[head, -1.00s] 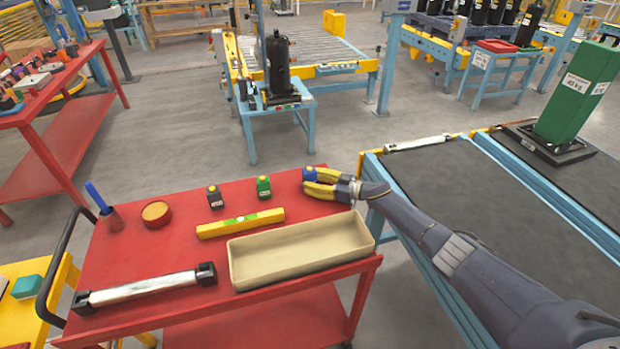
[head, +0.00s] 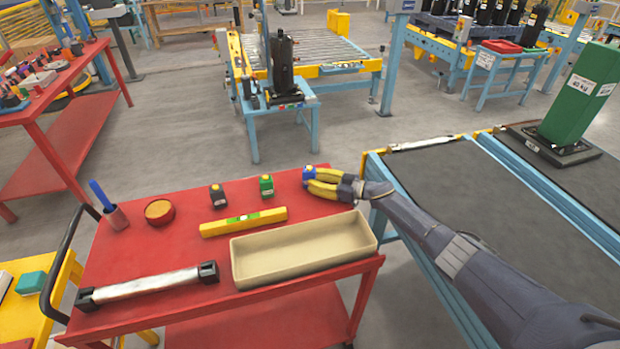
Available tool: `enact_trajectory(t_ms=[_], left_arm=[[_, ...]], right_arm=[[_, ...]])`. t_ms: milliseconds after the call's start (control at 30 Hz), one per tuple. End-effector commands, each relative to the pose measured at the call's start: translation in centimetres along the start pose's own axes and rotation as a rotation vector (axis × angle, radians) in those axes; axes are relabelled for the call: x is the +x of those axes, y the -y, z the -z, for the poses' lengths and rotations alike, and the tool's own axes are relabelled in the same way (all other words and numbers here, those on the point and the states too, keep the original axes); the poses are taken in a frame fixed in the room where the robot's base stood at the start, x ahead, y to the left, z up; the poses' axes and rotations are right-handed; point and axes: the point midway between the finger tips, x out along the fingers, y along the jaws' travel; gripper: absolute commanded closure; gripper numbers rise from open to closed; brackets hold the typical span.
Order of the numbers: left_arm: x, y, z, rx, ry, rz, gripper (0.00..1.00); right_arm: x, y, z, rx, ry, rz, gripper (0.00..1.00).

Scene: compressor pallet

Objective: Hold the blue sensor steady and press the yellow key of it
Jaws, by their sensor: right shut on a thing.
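The blue sensor (head: 309,173) stands at the back right corner of the red cart top (head: 185,252). A small yellow spot, its key, shows on its top. My right gripper (head: 312,182) comes in from the right with yellow fingers shut on the blue sensor. The fingers hide part of the sensor's front and right side. My left gripper is not in the head view.
A black sensor (head: 217,196) and a green sensor (head: 266,186) stand left of the blue one. A yellow level (head: 243,222), a beige tray (head: 240,271), a white bar (head: 150,286) and a round red tub (head: 160,212) also occupy the cart.

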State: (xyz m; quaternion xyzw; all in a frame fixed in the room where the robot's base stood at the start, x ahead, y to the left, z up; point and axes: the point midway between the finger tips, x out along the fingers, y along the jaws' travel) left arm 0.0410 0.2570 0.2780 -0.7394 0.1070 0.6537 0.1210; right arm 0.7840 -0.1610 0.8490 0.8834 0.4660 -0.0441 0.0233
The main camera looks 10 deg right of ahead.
Motion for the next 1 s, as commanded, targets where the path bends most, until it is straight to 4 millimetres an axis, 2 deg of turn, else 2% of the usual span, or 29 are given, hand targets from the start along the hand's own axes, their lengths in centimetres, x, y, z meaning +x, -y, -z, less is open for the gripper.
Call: enact_trajectory(t_ms=[33,300,1000], left_arm=[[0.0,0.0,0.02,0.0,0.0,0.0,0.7],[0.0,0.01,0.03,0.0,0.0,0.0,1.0],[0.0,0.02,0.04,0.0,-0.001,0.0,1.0]], right_arm=[[-0.01,0.02,-0.06,0.001,0.001,0.0,0.83],[-0.02,0.02,-0.07,0.001,0.001,0.0,0.83],[-0.02,0.03,-0.09,0.001,0.001,0.0,0.83]])
